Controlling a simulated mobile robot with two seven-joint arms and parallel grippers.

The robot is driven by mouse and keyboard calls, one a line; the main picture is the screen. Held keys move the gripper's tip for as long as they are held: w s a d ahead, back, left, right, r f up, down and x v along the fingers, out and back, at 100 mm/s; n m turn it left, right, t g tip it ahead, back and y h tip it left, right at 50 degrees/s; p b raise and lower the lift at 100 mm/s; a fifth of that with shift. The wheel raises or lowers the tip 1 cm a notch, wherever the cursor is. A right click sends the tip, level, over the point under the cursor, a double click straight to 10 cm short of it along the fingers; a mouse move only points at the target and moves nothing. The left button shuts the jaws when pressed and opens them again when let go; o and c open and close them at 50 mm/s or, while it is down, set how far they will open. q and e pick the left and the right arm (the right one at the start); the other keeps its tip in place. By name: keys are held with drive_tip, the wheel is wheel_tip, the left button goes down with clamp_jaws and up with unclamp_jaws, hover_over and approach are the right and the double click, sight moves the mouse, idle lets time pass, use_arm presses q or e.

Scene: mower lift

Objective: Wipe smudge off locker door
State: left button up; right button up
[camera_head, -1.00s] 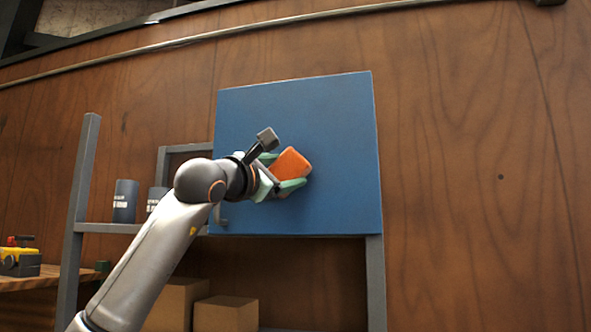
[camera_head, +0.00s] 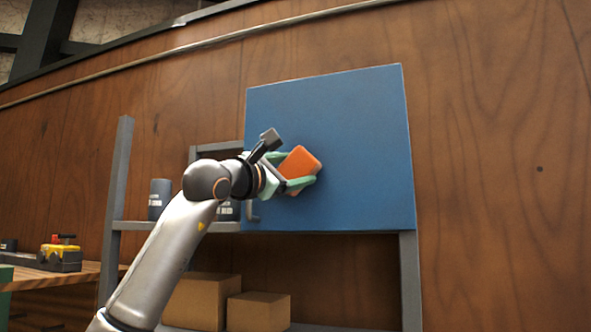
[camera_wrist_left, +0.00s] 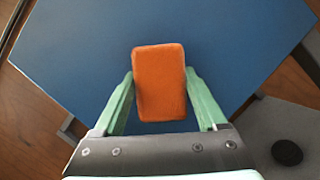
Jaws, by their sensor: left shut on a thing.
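The blue locker door (camera_head: 360,130) fills the upper middle of the head view, with a small handle (camera_head: 252,214) at its lower left. My left gripper (camera_head: 303,168) has green fingers and is shut on an orange sponge (camera_head: 298,165), in front of the left-centre part of the door. In the left wrist view the sponge (camera_wrist_left: 159,82) sits between both fingertips, with the blue door (camera_wrist_left: 235,50) behind it. I cannot tell whether the sponge touches the door. No smudge shows on the visible door surface; the area behind the sponge is hidden. My right gripper is not in view.
A grey shelf frame (camera_head: 116,200) stands left of and below the door, holding dark cans (camera_head: 159,198). Cardboard boxes (camera_head: 258,312) stand low under the door. A wooden bench (camera_head: 60,278) with a yellow tool (camera_head: 62,252) is at far left. Wood wall surrounds the door.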

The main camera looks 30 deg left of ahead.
use_arm(q)
drive_tip(key=shift+s+d, duration=0.1)
drive_tip(key=shift+s, duration=0.2)
drive_tip(key=s+b, duration=0.1)
drive_tip(key=s, duration=0.1)
drive_tip(key=s+d+b, duration=0.1)
drive_tip(key=s, duration=0.1)
drive_tip(key=shift+s, duration=0.1)
drive_tip(key=shift+s+d+b, duration=0.15)
drive_tip(key=shift+s+b, duration=0.15)
drive_tip(key=shift+s, duration=0.2)
drive_tip(key=shift+s+d+b, duration=0.15)
drive_tip(key=shift+s+b, duration=0.1)
drive_tip(key=shift+s, duration=0.5)
drive_tip(key=shift+s+d+b, duration=0.15)
drive_tip(key=shift+s+b, duration=0.1)
drive_tip(key=shift+s, duration=0.45)
